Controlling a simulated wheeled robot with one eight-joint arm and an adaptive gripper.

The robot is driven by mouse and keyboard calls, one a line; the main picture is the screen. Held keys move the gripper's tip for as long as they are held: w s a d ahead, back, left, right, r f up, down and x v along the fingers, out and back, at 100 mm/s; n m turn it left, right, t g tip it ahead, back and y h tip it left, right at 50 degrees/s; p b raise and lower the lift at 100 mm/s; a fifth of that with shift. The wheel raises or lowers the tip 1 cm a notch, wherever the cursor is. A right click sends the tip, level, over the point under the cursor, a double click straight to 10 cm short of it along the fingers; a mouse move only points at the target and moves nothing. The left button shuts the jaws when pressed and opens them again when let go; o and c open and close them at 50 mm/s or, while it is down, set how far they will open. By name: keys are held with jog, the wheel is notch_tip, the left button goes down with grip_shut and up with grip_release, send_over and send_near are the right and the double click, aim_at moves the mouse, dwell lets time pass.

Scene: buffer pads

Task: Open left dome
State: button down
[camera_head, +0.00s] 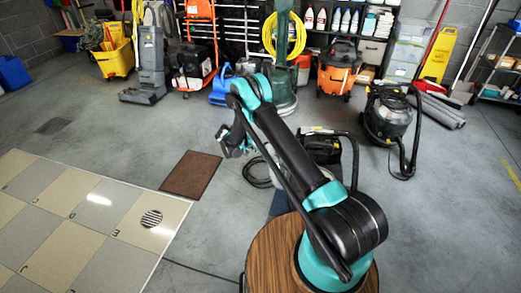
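I cannot make out a thing that is clearly the left dome; no open or shut dome can be told apart here. My gripper (232,142) is at the end of my teal and black arm, left of the picture's middle. It hangs in the air above the grey floor, up and to the right of a brown mat in the picture. It looks empty, but it is small and seen from behind, so I cannot tell whether its fingers are apart.
A brown mat (192,175) lies beside a raised-looking tiled panel (85,225) with a round grate (151,218). A black machine (322,148) is behind my arm. A wet-dry vacuum (388,118) and an orange vacuum (338,75) stand farther back.

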jog(key=shift+a+f, duration=0.2)
jog(key=shift+a, duration=0.05)
jog(key=c, duration=1.6)
grip_release()
jog(key=shift+o, duration=0.2)
jog(key=v, duration=1.2)
jog(key=shift+d+r, duration=0.1)
